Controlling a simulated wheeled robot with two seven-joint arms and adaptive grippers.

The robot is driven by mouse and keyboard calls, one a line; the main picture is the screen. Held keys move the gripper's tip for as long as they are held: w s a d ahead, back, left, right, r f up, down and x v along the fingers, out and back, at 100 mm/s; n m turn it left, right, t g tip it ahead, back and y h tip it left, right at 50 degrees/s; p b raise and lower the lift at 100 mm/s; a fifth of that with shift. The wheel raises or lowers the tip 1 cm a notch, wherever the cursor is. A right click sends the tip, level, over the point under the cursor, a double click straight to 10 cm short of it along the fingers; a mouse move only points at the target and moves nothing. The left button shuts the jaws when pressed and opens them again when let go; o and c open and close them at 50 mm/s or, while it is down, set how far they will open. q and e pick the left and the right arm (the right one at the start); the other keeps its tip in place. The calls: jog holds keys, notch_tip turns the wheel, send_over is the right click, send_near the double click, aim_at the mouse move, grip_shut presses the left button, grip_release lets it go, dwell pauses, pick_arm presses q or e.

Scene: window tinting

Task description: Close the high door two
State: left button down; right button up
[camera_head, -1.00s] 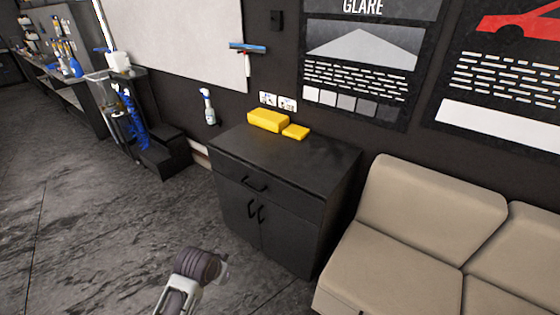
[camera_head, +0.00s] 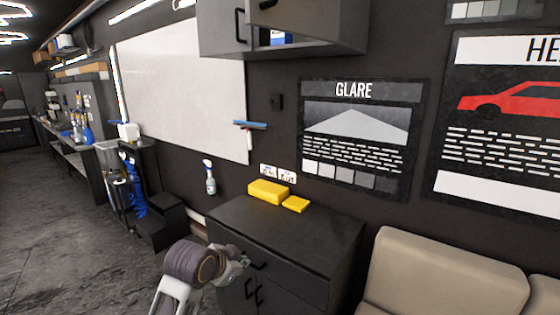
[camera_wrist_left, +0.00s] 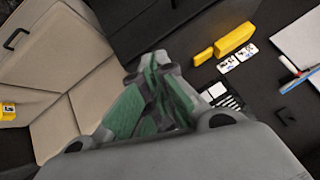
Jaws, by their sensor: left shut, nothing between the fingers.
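The dark high wall cabinet (camera_head: 218,30) is at the top of the head view, cut off by the frame's upper edge. Its left door has a black vertical handle and looks shut. The right door panel (camera_head: 318,20) stands out from the front, and a gap beside its handle shows a blue and white item (camera_head: 279,38) inside. Which door is door two is not marked. My left gripper (camera_head: 240,258) is low in front of the lower cabinet, well below the high cabinet. Its green-padded fingers (camera_wrist_left: 160,98) are together and empty in the left wrist view. My right gripper is not in view.
The black lower cabinet (camera_head: 285,232) has yellow blocks (camera_head: 268,192) on top. A beige sofa (camera_head: 440,275) is at the right. A whiteboard (camera_head: 180,85), squeegee (camera_head: 250,125) and spray bottle (camera_head: 210,182) are along the wall. The floor at left is clear.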

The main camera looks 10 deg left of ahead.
pick_arm(q)
jog(key=w+d+r+m+t+h, duration=0.1)
jog(key=w+d+r+m, duration=0.15)
jog(key=r, duration=0.75)
jog(key=w+d+r+m+t+h, duration=0.1)
jog(key=w+r+m+t, duration=0.15)
jog(key=r, duration=0.85)
jog(key=w+d+r+m+t, duration=0.1)
jog(key=w+d+r+m, duration=0.15)
jog(key=r, duration=0.75)
jog(key=s+d+r+m+t+h, duration=0.1)
jog(key=s+r+m, duration=0.2)
jog(key=r, duration=1.2)
jog(key=s+d+r+m+t+h, duration=0.2)
jog(key=s+r+m, duration=0.2)
jog(key=r, duration=1.1)
jog(key=shift+s+d+r, duration=0.15)
jog(key=shift+s, duration=0.95)
jog(key=shift+w, duration=0.15)
